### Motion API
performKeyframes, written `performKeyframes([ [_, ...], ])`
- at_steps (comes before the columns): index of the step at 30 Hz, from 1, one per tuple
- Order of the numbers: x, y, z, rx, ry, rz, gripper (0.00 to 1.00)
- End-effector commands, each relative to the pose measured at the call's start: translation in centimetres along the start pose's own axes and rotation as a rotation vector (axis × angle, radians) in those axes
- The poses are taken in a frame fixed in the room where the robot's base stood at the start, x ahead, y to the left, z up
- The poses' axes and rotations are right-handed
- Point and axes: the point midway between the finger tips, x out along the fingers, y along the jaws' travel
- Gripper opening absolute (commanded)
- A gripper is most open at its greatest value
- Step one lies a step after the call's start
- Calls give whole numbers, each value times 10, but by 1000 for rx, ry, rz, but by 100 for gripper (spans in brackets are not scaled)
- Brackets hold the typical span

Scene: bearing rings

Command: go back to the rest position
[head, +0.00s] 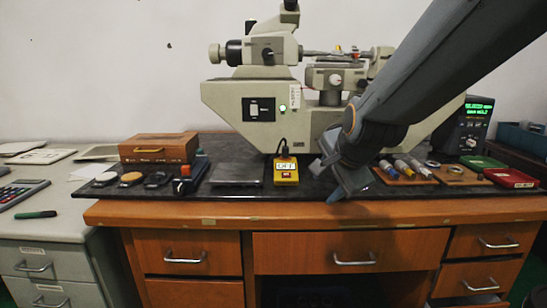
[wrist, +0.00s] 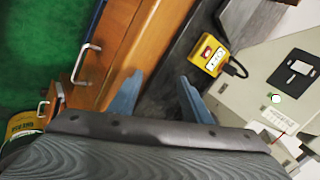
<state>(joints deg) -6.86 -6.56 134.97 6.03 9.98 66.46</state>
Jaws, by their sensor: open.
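My gripper (head: 343,188) hangs at the front edge of the dark bench top, right of the yellow meter box (head: 286,178). In the wrist view its two blue-grey fingers (wrist: 160,82) stand apart with nothing between them. Below them lie the dark bench top and the wooden desk edge. The yellow box also shows in the wrist view (wrist: 211,55), beyond the fingers. Small rings (head: 455,170) lie on a wooden board (head: 425,180) to the right of my gripper.
A large beige measuring machine (head: 230,100) stands behind my gripper. A wooden case (head: 158,148), several small round pieces (head: 131,178) and a grey plate (head: 237,173) sit left. Red (head: 511,178) and green (head: 484,162) cases and a display unit (head: 472,125) sit right.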

Motion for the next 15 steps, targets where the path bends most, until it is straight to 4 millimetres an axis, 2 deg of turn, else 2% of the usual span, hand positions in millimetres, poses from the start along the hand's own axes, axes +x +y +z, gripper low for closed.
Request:
performKeyframes([
  [1, -3, 23, 13, -117, -34, 61, 44],
  [6, -21, 99, 50, -529, -198, 244, 44],
  [9, -35, 136, 67, -732, -306, 315, 44],
  [15, -64, 194, 90, -1047, -516, 398, 44],
])
